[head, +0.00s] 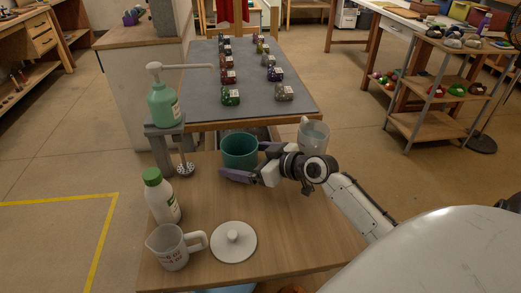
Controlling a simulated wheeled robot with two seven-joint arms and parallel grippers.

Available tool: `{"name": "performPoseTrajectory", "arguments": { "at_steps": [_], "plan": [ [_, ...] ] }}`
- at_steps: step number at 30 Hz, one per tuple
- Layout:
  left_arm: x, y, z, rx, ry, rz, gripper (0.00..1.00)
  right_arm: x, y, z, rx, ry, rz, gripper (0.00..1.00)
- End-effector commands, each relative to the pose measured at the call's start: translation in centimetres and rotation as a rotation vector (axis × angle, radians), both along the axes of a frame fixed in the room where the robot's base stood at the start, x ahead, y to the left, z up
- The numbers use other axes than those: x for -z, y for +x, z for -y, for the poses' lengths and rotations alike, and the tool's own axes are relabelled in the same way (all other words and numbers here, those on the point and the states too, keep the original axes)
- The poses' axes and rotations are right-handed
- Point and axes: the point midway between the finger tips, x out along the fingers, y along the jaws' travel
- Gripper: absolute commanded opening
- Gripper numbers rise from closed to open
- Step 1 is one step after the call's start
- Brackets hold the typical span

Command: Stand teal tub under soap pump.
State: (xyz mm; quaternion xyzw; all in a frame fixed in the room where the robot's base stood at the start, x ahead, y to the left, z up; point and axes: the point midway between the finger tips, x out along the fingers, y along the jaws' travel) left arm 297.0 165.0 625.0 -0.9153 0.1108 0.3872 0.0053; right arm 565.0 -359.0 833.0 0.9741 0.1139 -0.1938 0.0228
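The teal tub (240,157) stands upright, open at the top, on the wooden table in the head view, right of the soap pump's stand. My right gripper (246,162) reaches in from the right. One purple finger lies in front of the tub's base and the other passes at its far right side. The tub is between them; whether both fingers touch it is not clear. The soap pump (164,104) is a green bottle with a white head and a long spout pointing right, up on a grey stand (160,150). My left gripper is not in view.
A metal drain-like piece (185,169) sits below the spout by the stand. A green-capped white bottle (161,196), measuring jug (173,247) and white lid (233,242) stand in front. The table's middle is clear.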

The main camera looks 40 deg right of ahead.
Motion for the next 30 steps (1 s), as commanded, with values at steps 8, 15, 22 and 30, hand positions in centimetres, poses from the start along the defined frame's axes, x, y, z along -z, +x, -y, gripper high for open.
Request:
{"name": "performPoseTrajectory", "arguments": {
  "at_steps": [8,15,22,30],
  "plan": [
    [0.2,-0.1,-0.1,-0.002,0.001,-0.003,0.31,-2.1,-5.5,1.3,-0.002,-0.003,-0.003,0.95],
    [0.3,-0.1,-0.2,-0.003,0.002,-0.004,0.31,-3.5,-8.6,2.0,-0.001,-0.001,-0.002,0.95],
    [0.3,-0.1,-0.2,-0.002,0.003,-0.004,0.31,-4.1,-9.4,2.2,-0.002,0.000,0.000,0.95],
    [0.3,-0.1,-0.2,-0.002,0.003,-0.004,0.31,-4.1,-9.4,2.2,-0.002,0.000,0.000,0.95]
  ]
}}
